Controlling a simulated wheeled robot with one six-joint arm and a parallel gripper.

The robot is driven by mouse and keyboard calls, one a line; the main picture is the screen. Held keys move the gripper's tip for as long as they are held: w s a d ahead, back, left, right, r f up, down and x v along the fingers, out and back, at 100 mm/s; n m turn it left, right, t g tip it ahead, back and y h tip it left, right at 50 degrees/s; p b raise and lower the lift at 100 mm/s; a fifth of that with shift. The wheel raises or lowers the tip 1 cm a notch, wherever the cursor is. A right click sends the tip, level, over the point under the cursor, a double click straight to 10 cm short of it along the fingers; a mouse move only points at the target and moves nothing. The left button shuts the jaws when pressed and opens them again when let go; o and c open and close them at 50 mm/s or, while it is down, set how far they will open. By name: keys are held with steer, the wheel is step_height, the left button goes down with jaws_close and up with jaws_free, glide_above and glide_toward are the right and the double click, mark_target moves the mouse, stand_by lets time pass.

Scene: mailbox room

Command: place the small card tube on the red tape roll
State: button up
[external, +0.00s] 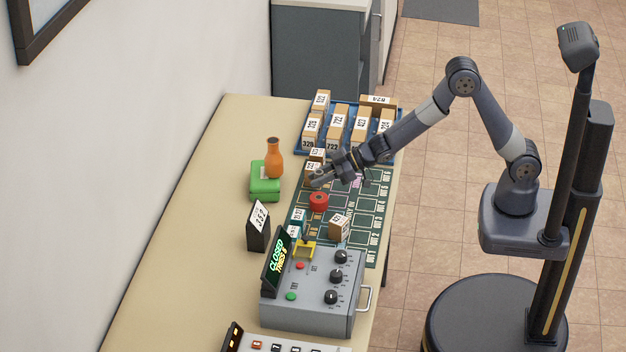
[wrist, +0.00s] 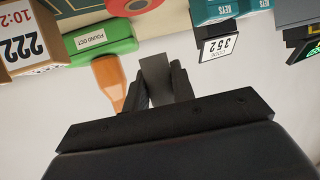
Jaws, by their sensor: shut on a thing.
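The red tape roll (external: 318,202) lies on the dark green mat, and its edge shows at the top of the wrist view (wrist: 130,5). My gripper (external: 322,178) is above and just behind the roll in the external view. In the wrist view my gripper (wrist: 160,84) is shut on a short grey-brown piece, the small card tube (wrist: 155,70), which sticks out between the fingers. The tube is apart from the roll in the wrist view; its far end and bore are hard to make out.
A green box (external: 265,182) with an orange bottle (external: 274,158) stands left of my gripper. A brown parcel (external: 339,227) and a grey control box (external: 315,288) are nearer the front. A blue tray (external: 346,108) of parcels stands behind. The table's left side is clear.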

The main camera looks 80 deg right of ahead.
mark_target(319, 196)
steer(key=shift+f, duration=2.25)
steer(key=shift+f, duration=0.15)
steer(key=o, duration=1)
steer(key=shift+c, duration=0.2)
steer(key=shift+r, duration=0.25)
steer(key=b+v, duration=0.1)
steer(key=v, duration=1.1)
steer(key=shift+f, duration=0.15)
